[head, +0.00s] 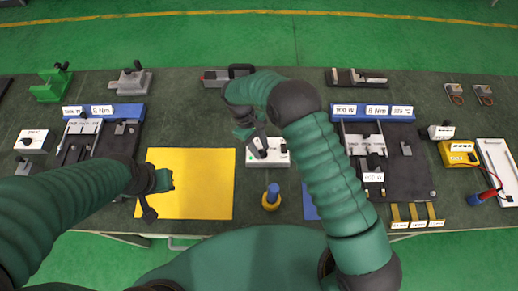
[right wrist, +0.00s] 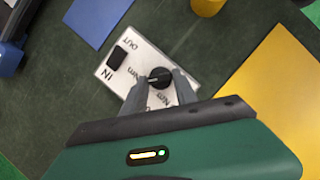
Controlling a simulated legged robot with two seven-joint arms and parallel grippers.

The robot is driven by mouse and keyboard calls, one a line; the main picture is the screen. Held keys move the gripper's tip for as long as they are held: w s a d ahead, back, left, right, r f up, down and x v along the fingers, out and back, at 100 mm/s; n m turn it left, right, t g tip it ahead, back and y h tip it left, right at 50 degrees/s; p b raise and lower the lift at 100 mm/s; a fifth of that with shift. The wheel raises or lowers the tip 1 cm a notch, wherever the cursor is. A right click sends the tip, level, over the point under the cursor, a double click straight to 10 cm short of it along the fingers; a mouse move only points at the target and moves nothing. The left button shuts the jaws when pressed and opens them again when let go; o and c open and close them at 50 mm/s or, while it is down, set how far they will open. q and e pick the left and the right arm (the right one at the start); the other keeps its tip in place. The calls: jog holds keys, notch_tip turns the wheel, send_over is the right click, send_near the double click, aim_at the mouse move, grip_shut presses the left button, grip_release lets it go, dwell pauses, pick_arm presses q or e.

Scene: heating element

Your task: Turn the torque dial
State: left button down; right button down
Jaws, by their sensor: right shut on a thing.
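The torque dial (right wrist: 160,77) is a round black knob with a pale pointer line, on a white control box (right wrist: 125,72) with lettering and a black switch. The white box (head: 276,158) also shows in the head view, partly hidden by my right gripper. My right gripper (right wrist: 162,84) has its two fingers on either side of the dial and is shut on it. In the head view my right gripper (head: 259,148) reaches down over the box. My left gripper (head: 158,190) hangs over the left part of the yellow mat (head: 205,195), away from the dial; its finger opening is unclear.
A yellow-based tool with a blue top (head: 271,198) stands in front of the box. A blue mat (head: 310,203) lies to its right. Fixture boards stand left (head: 123,140) and right (head: 409,165). A grey-and-red device (head: 214,77) lies behind.

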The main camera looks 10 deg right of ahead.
jog(key=shift+w+d+m+g+y+b, duration=0.1)
jog(key=shift+m+g+y+b, duration=0.25)
jog(key=shift+m, duration=0.75)
jog(key=shift+w+d+m+g+y+b, duration=0.15)
jog(key=shift+m+y, duration=0.3)
jog(key=shift+m, duration=0.65)
jog(key=shift+s, duration=0.1)
jog(key=c, duration=1)
grip_release()
jog(key=shift+s, duration=0.1)
jog(key=shift+o, duration=0.2)
jog(key=shift+r, duration=0.1)
jog(key=b+v, duration=0.1)
jog(key=v, duration=1.5)
jog(key=shift+r+b, duration=0.35)
jog(key=shift+b, duration=0.05)
jog(key=shift+w, duration=0.2)
